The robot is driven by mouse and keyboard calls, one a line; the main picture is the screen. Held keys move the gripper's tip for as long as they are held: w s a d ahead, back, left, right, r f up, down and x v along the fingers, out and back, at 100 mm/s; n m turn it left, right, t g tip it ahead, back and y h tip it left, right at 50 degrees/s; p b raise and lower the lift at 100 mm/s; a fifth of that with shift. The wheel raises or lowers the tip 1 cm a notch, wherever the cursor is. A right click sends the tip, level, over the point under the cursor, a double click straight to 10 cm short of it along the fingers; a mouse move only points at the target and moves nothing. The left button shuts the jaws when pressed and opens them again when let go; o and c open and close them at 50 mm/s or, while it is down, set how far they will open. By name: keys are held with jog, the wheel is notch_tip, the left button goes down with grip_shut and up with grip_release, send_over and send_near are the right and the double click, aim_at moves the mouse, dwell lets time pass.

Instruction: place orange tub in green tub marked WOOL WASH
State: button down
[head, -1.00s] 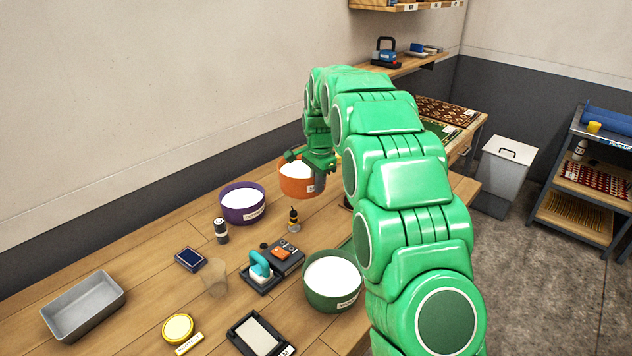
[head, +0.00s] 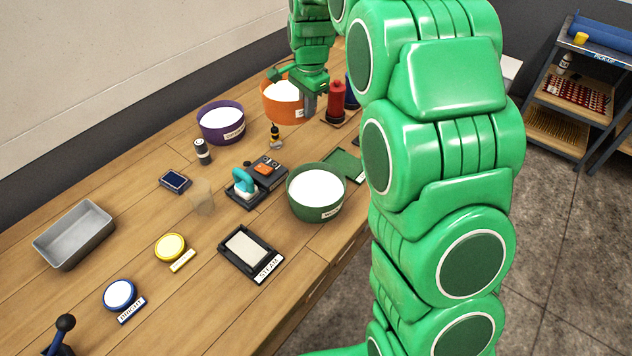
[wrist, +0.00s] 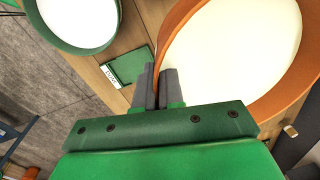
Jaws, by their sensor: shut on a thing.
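The orange tub (head: 283,108), filled with something white, is at the back of the bench in the head view, and its rim fills the right of the wrist view (wrist: 292,104). My gripper (head: 310,104) is shut on the tub's near right rim; in the wrist view its grey fingers (wrist: 158,88) pinch the orange wall. The green tub (head: 316,205), with white contents and a label too small to read surely, stands nearer on the bench. It also shows at the wrist view's upper left (wrist: 63,46). I cannot tell whether the orange tub touches the bench.
A purple tub (head: 221,132) stands left of the orange one. A red bottle (head: 337,98) is right of my gripper. A dark bottle (head: 275,134), a teal-handled tool (head: 243,181) and a green mat (head: 343,164) lie around the green tub. A grey tray (head: 77,245) is at left.

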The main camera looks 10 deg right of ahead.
jog(key=s+d+r, duration=0.1)
jog(key=s+d, duration=0.1)
jog(key=s, duration=0.8)
jog(key=s+d, duration=0.2)
jog(key=s, duration=0.7)
send_over(334, 204)
jog(key=shift+f, duration=2.15)
jog(key=shift+w+f+m, duration=0.15)
jog(key=shift+f+m, duration=0.05)
jog(key=shift+f, duration=0.75)
jog(key=shift+w+f+m, duration=0.1)
jog(key=shift+f+m, duration=0.1)
jog(key=shift+f, duration=0.7)
jog(key=shift+f, duration=0.65)
jog(key=c, duration=1.3)
grip_release()
jog(key=shift+o, duration=0.2)
notch_tip(334, 204, up, 13)
jog(key=s, duration=0.1)
jog(key=s+d+n+g, duration=0.1)
jog(key=s+n, duration=0.5)
jog(key=s, duration=0.6)
jog(key=s+d+n+g, duration=0.1)
jog(key=s+d+n, duration=0.2)
jog(key=s, duration=0.9)
jog(key=n, duration=0.3)
jog(key=shift+s+d+f+g+h, duration=0.15)
jog(key=shift+s+d+g+h, duration=0.1)
jog(key=shift+d+g+h, duration=0.1)
